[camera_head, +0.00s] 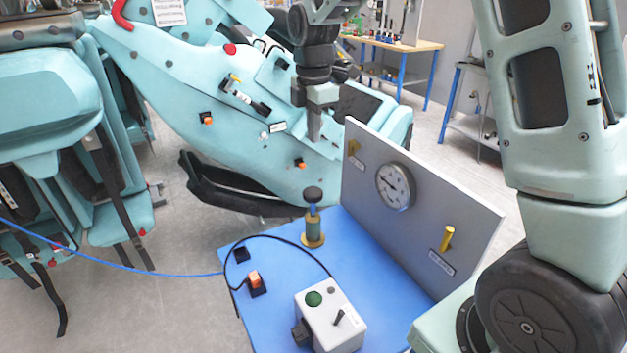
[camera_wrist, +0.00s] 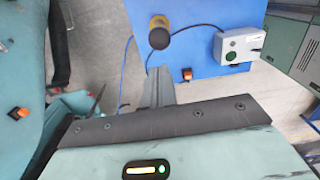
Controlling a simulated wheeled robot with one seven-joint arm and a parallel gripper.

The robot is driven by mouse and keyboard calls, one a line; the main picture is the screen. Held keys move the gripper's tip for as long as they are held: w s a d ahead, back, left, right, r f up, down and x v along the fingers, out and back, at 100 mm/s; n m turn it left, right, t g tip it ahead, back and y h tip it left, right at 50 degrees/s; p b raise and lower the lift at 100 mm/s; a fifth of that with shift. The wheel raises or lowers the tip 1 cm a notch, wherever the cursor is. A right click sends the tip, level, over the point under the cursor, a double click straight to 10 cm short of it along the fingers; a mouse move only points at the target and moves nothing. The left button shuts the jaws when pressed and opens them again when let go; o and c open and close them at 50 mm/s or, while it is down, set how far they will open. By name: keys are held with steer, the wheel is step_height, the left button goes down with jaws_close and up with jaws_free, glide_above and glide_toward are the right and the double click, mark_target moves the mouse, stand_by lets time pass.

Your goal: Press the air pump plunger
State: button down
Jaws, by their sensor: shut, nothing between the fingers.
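The air pump (camera_head: 313,232) is a brass cylinder standing upright on the blue tabletop. Its plunger has a round black knob (camera_head: 313,194) raised on a short stem above the body. The knob also shows in the wrist view (camera_wrist: 158,38), with some brass beside it. My gripper (camera_head: 314,138) is shut and empty, pointing down. In the head view it appears above the knob, with a clear gap between them. In the wrist view my grey fingers (camera_wrist: 157,88) are below the knob in the picture and apart from it.
The blue table (camera_head: 370,270) carries a white control box (camera_head: 331,318) with a green button, an orange switch (camera_head: 255,282) and a black cable. A grey panel (camera_head: 420,215) with a gauge (camera_head: 395,186) and yellow handles stands right of the pump.

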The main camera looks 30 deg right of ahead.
mark_target(314, 192)
step_height(314, 192, down, 13)
steer(key=p, duration=0.4)
steer(key=shift+f+p, duration=0.2)
steer(key=shift+p, duration=0.1)
steer(key=shift+f, duration=0.1)
step_height(314, 192, down, 5)
steer(key=b, duration=0.4)
steer(key=shift+f, duration=0.2)
steer(key=shift+s+f, duration=0.1)
steer(key=shift+s, duration=0.05)
steer(key=shift+f, duration=0.1)
